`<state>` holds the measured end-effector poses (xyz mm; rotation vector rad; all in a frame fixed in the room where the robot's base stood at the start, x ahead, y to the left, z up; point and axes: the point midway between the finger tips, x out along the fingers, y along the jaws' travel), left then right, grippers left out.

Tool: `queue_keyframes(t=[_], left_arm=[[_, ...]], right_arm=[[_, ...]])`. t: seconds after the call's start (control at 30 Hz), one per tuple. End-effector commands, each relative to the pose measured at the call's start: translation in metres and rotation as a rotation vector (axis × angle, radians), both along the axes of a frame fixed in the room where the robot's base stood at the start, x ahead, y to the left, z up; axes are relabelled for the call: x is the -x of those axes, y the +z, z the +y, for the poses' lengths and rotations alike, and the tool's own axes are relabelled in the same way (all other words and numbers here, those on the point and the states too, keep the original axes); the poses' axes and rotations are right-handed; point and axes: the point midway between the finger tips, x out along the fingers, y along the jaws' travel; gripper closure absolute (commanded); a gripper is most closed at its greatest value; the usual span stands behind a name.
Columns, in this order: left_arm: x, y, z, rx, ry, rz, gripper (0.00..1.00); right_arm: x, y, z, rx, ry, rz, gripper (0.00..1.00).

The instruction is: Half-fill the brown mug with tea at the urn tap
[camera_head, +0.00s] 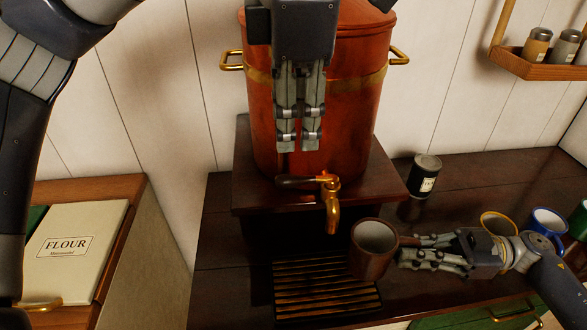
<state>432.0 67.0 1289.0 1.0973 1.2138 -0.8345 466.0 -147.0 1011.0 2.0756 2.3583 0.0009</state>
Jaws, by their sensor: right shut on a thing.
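The brown mug (369,262) is roughly upright, with its pale inside showing and no tea visible in it. It is over the right edge of the drip tray (300,290), to the right of and below the brass tap (332,205). My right gripper (405,251) is shut on the mug from its right side. The copper urn (345,125) stands on a dark wooden stand. The tap's dark lever (297,182) points left, and no stream shows at the spout. My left gripper (299,147) points down in front of the urn, above the lever, its fingers together and empty.
A black labelled tin (426,176) stands right of the urn stand (395,188). Yellow-rimmed, blue (549,222) and green mugs stand at the right, close to my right arm. A spice rack (540,66) hangs upper right. A flour packet (75,245) lies at the left.

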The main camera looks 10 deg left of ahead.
Motion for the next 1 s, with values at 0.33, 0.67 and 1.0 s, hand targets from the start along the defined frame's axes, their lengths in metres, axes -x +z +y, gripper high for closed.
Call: queue_keyframes(t=[0.33, 0.67, 1.0], left_arm=[[-0.012, -0.068, 0.004, 0.001, 0.0, 0.005, 0.62], [-0.02, -0.104, 0.005, 0.003, 0.0, 0.002, 0.62], [-0.02, -0.107, 0.006, 0.003, 0.001, 0.002, 0.69]], right_arm=[[0.0, 0.001, 0.0, -0.001, 0.0, -0.001, 1.0], [0.0, 0.001, 0.0, -0.001, 0.0, -0.001, 1.0], [0.0, 0.001, 0.0, -0.001, 0.0, -0.001, 1.0]])
